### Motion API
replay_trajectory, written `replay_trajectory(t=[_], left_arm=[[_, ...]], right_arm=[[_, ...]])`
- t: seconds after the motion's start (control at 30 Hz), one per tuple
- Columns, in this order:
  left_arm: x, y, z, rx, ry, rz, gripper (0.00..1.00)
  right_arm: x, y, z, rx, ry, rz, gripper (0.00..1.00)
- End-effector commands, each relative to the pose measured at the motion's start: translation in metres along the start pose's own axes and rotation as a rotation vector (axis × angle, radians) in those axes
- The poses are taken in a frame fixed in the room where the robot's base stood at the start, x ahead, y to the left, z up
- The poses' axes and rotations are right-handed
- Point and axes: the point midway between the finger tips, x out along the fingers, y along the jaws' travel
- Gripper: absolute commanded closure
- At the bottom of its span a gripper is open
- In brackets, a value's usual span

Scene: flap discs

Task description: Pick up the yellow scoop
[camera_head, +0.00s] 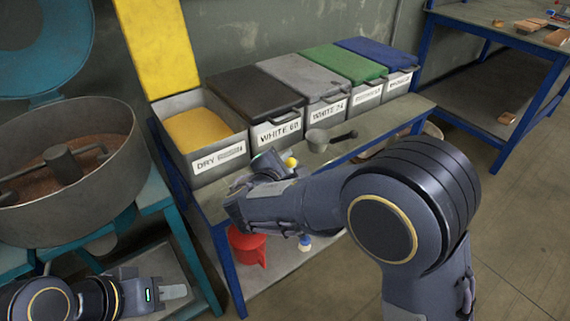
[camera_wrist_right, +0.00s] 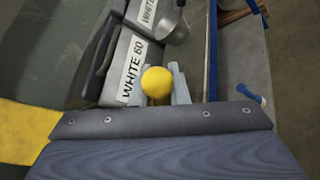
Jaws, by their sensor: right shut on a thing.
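The yellow scoop shows only as a rounded yellow end between the fingertips of my right gripper (camera_wrist_right: 160,88) in the right wrist view (camera_wrist_right: 157,81). In the head view a small yellow part (camera_head: 291,162) of it shows beside my right gripper (camera_head: 272,164), above the front of the bench. The rest of it is hidden by the gripper. My right gripper is shut on it. My left gripper (camera_head: 168,292) is low at the bottom left, away from the scoop; its finger opening is not clear.
On the bench (camera_head: 392,122) stands an open bin (camera_head: 185,165) of yellow material, with several lidded bins to its right. A metal scoop (camera_head: 320,140) with a dark handle lies in front. A red vessel (camera_head: 247,243) is on the lower shelf. A mixer (camera_head: 92,195) stands left.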

Motion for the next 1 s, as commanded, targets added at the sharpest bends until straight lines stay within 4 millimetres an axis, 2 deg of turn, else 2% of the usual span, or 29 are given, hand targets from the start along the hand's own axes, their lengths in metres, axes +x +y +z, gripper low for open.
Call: replay_trajectory(t=[0.13,0.4,0.6,0.7,0.83,1.0], left_arm=[[-0.006,0.003,-0.003,0.000,0.000,0.000,0.64],[-0.015,0.007,-0.008,0.000,0.000,0.000,0.64],[-0.017,0.008,-0.009,0.000,0.000,0.000,0.64],[-0.018,0.008,-0.009,0.000,0.000,0.000,0.64],[-0.019,0.009,-0.010,0.000,0.000,0.000,0.64],[-0.019,0.009,-0.010,0.000,0.000,0.000,0.64]], right_arm=[[-0.010,0.018,0.018,0.005,0.001,0.003,1.00],[-0.068,0.032,0.072,0.006,0.003,0.005,1.00],[-0.111,0.017,0.095,0.001,0.004,0.004,1.00],[-0.126,0.012,0.104,0.001,0.002,0.003,1.00],[-0.138,0.009,0.111,0.001,0.001,0.002,1.00],[-0.144,0.007,0.114,0.001,0.001,0.001,1.00]])
